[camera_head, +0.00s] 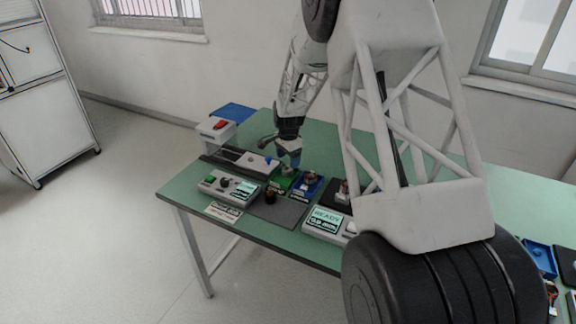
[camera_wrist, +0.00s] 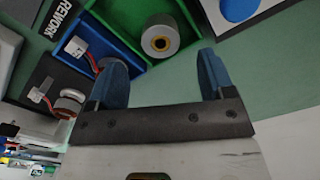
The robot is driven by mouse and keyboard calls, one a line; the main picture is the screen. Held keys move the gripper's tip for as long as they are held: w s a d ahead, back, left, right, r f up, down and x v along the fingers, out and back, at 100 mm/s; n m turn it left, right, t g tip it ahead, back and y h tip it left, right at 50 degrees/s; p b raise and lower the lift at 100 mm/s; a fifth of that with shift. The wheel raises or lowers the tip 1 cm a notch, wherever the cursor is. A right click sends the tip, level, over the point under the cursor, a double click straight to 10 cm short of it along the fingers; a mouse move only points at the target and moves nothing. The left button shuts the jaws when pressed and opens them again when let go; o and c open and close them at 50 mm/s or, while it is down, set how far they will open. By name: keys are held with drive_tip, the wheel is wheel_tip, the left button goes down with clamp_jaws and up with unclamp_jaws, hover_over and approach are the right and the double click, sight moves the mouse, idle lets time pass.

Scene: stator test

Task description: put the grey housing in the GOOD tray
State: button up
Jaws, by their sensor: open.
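The grey housing (camera_wrist: 160,38), a short cylinder with a yellowish ring in its end, appears inside the green tray (camera_wrist: 112,12) in the wrist view. The green tray (camera_head: 280,185) also shows in the head view; its label is too small to read surely. My gripper (camera_wrist: 163,80) is open, its two blue fingers apart and empty. The housing lies just beyond the fingertips, between their lines. In the head view my gripper (camera_head: 289,163) is just above the green tray and hides part of it.
A blue tray (camera_head: 308,187) beside the green one holds a part with red wires (camera_wrist: 82,48); a REWORK label is near it. A black tray (camera_wrist: 38,78) holds another part. Consoles (camera_head: 228,186) and a READY box (camera_head: 325,222) stand in front. Green tabletop (camera_wrist: 270,65) is bare on one side.

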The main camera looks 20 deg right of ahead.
drive_tip(key=shift+r, duration=1.75)
drive_tip(key=shift+s+a+r, duration=0.15)
drive_tip(key=shift+s+r, duration=0.15)
drive_tip(key=shift+r, duration=0.25)
drive_tip(key=s+a+r+n+t, duration=0.1)
drive_tip(key=s+a+r+n, duration=0.25)
drive_tip(key=s+r, duration=0.65)
drive_tip(key=s+a+r+n, duration=0.35)
drive_tip(key=s+r, duration=0.45)
drive_tip(key=s, duration=0.5)
drive_tip(key=s+a+r+n, duration=0.1)
drive_tip(key=s+n, duration=0.2)
drive_tip(key=s, duration=1)
drive_tip(key=s+a+r+n+t, duration=0.1)
drive_tip(key=s+n, duration=0.3)
drive_tip(key=s, duration=1)
drive_tip(key=shift+a+t, duration=0.3)
drive_tip(key=shift+a, duration=0.25)
